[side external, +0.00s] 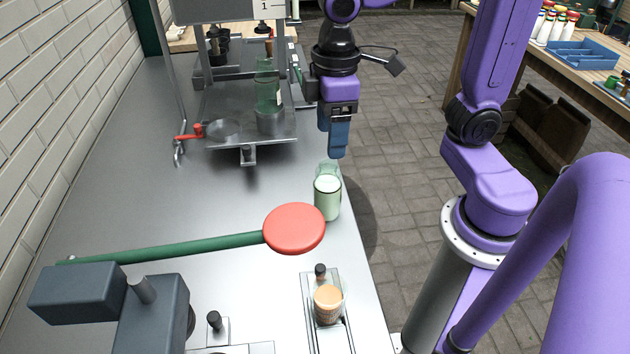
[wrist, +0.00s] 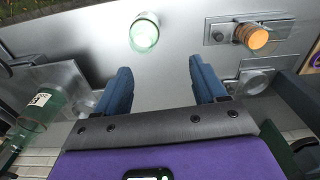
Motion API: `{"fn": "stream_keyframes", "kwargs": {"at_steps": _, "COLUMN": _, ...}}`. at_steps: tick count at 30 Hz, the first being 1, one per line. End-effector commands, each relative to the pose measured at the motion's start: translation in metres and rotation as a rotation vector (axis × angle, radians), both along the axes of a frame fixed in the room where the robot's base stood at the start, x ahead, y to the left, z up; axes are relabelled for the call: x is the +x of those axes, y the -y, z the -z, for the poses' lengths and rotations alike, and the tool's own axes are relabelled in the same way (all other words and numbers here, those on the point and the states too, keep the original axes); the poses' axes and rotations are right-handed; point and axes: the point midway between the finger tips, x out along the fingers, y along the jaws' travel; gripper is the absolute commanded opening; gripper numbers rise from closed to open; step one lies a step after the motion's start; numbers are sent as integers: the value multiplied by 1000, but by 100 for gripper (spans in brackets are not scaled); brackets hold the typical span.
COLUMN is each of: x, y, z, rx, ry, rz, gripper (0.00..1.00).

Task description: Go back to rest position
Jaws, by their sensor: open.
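My gripper (side external: 338,138) hangs from my purple arm, fingers pointing down, above the counter's right edge. In the wrist view its two blue fingers (wrist: 160,85) are spread apart with nothing between them. A glass jar with pale green contents (side external: 327,195) stands on the counter below and nearer the camera than the fingers, apart from them. The jar also shows in the wrist view (wrist: 144,35), beyond the fingertips.
A metal stand holds a green bottle (side external: 268,85) at the back. A red disc (side external: 294,228) on a green rod reaches close to the jar. An orange-topped container (side external: 327,304) sits on a metal slide in front. A grey machine (side external: 150,315) is front left.

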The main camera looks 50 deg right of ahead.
Motion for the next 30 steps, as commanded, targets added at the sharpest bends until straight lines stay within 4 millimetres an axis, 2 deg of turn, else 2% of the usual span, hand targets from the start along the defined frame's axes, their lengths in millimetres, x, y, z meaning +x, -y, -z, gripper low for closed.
{"fn": "stream_keyframes", "kwargs": {"at_steps": 1, "x": -20, "y": 4, "z": 6, "rx": 0, "ry": 0, "rz": -41, "gripper": 70}}
{"fn": "stream_keyframes", "kwargs": {"at_steps": 6, "x": -73, "y": 19, "z": 28, "rx": 4, "ry": 3, "rz": -156, "gripper": 70}}
{"fn": "stream_keyframes", "kwargs": {"at_steps": 9, "x": -94, "y": 29, "z": 39, "rx": 5, "ry": 3, "rz": -207, "gripper": 70}}
{"fn": "stream_keyframes", "kwargs": {"at_steps": 12, "x": -108, "y": 36, "z": 46, "rx": 6, "ry": 3, "rz": -239, "gripper": 70}}
{"fn": "stream_keyframes", "kwargs": {"at_steps": 17, "x": -115, "y": 40, "z": 50, "rx": 6, "ry": 4, "rz": -258, "gripper": 70}}
{"fn": "stream_keyframes", "kwargs": {"at_steps": 30, "x": -115, "y": 40, "z": 50, "rx": 5, "ry": 3, "rz": -258, "gripper": 70}}
